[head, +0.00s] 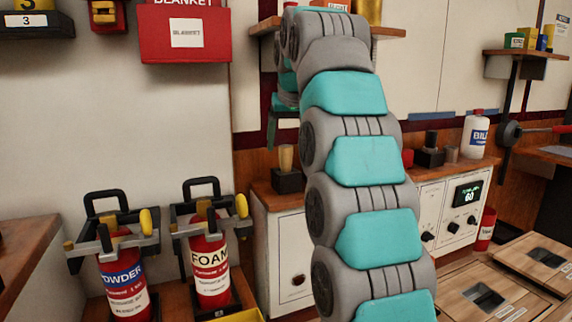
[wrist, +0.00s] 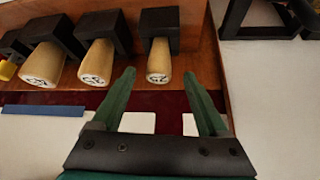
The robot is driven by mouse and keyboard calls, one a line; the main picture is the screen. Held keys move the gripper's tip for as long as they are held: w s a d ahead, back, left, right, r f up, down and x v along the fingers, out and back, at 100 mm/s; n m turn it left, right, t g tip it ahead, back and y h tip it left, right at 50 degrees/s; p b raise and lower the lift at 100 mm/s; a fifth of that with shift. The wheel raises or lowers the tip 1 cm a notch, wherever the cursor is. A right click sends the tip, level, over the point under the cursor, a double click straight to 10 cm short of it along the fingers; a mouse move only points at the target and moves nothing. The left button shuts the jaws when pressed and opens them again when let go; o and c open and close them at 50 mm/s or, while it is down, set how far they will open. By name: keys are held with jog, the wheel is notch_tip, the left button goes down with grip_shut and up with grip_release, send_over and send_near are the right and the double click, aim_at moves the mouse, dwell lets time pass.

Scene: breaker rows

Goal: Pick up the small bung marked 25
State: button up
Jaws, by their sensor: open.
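In the wrist view, three pale wooden bungs stick out of black blocks: a left bung (wrist: 43,65), a middle bung (wrist: 97,62) and a right bung (wrist: 158,59). The right one looks slimmest. Their end faces carry dark marks too small to read, so I cannot tell which is 25. My gripper (wrist: 158,74) is open and empty, its fingers pointing toward the right bung, which shows between the fingertips.
The wooden counter (head: 262,190) carries a white bottle (head: 476,136) farther right. A dark holder (wrist: 13,45) and something yellow sit at the wrist view's left edge. Red extinguishers marked POWDER (head: 123,275) and FOAM (head: 209,268) stand at left. A red blanket box (head: 185,35) hangs above.

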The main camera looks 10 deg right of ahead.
aim_at(286, 147)
jog(key=shift+x, duration=1.85)
grip_shut()
